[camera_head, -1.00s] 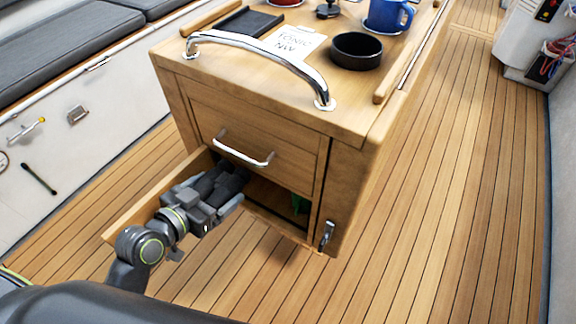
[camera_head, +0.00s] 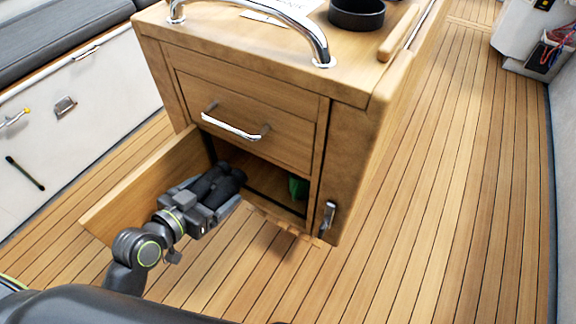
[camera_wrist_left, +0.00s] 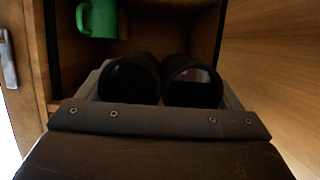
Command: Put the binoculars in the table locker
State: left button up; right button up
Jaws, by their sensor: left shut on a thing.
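The black binoculars (camera_head: 218,184) are held in my left gripper (camera_head: 216,196) at the mouth of the table locker (camera_head: 262,178). In the left wrist view the two dark barrels of the binoculars (camera_wrist_left: 162,82) lie between the fingers, with the locker's inside behind them. The locker is the lower compartment of the wooden table, and its door (camera_head: 140,190) stands open on the left. My right gripper is not in view.
A green mug (camera_head: 298,187) stands inside the locker toward the right; it also shows in the left wrist view (camera_wrist_left: 98,18). Above the opening is a drawer front with a metal handle (camera_head: 235,127). A black bowl (camera_head: 357,12) sits on the tabletop. The deck on the right is clear.

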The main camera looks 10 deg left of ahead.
pick_arm(q)
notch_tip(320, 180, down, 3)
jog(key=shift+w+r+b, duration=0.1)
jog(key=shift+b, duration=0.95)
jog(key=shift+w+d, duration=0.15)
jog(key=shift+w, duration=0.2)
jog(key=b, duration=0.4)
send_over(260, 164)
jog(key=f, duration=0.3)
jog(key=shift+s, duration=0.2)
jog(key=shift+f, duration=0.2)
notch_tip(260, 164, down, 2)
jog(key=shift+f+b, duration=0.1)
jog(key=shift+b, duration=0.25)
jog(key=shift+w+f+b, duration=0.15)
jog(key=shift+f+b, duration=0.2)
jog(key=shift+f, duration=0.25)
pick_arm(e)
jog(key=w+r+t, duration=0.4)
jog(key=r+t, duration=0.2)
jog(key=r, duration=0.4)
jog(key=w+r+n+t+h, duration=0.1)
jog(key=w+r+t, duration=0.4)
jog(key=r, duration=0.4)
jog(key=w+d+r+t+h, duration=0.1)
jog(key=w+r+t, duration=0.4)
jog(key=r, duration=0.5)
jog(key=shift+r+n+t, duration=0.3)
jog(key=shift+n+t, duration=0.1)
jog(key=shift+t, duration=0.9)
